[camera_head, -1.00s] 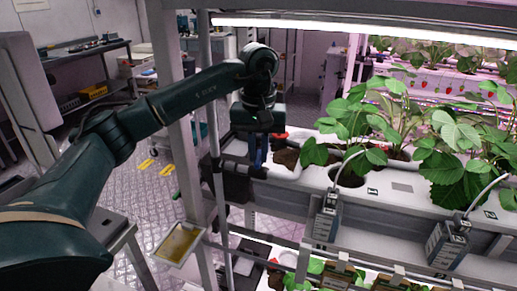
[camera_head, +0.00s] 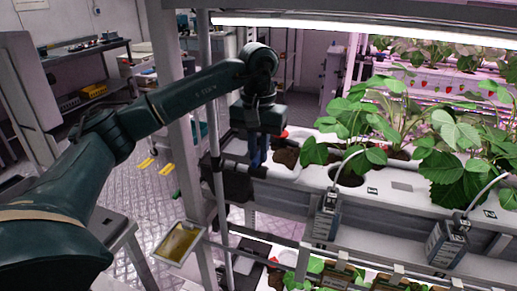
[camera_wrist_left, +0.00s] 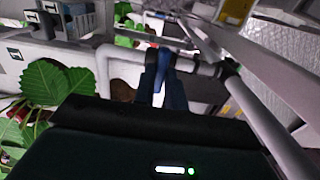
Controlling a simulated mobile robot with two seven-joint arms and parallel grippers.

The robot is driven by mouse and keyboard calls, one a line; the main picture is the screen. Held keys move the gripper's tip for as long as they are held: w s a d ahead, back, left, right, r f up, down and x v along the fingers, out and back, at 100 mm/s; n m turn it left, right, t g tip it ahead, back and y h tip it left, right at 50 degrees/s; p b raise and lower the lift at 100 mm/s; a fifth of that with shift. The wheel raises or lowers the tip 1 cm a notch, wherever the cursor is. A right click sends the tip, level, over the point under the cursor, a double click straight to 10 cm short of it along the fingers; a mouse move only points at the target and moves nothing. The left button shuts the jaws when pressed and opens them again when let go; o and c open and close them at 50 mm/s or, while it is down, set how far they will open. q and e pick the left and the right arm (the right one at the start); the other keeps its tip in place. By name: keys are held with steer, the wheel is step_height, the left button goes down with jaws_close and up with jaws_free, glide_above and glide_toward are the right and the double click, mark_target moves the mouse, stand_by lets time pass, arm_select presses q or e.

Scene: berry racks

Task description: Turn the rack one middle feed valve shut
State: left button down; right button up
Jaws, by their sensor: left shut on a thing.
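The middle feed valve sits on the white feed pipe at the left end of the upper trough; its blue lever (camera_wrist_left: 164,60) shows in the left wrist view. My left gripper (camera_head: 258,158) reaches down to it from above in the head view. Its fingers, also in the left wrist view (camera_wrist_left: 161,85), are shut on the lever. The fingers hide much of the valve, and I cannot tell its exact angle. My right gripper is in neither view.
The white trough (camera_head: 405,200) with strawberry plants (camera_head: 380,115) extends right of my gripper. Grey boxes (camera_head: 327,215) hang on its front. A rack post (camera_head: 185,140) stands close left of the gripper. A yellow panel (camera_head: 178,243) is lower left.

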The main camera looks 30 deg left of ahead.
mark_target(258, 155)
arm_select(q)
steer(key=c, duration=1.4)
jaws_free()
steer(key=shift+c, duration=0.2)
steer(key=shift+r, duration=0.5)
step_height(258, 155, up, 12)
steer(key=p, duration=0.2)
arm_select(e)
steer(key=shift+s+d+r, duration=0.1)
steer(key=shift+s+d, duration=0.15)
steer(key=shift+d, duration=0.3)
arm_select(q)
steer(key=shift+r, duration=0.1)
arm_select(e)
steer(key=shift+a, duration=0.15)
arm_select(q)
steer(key=shift+s, duration=0.1)
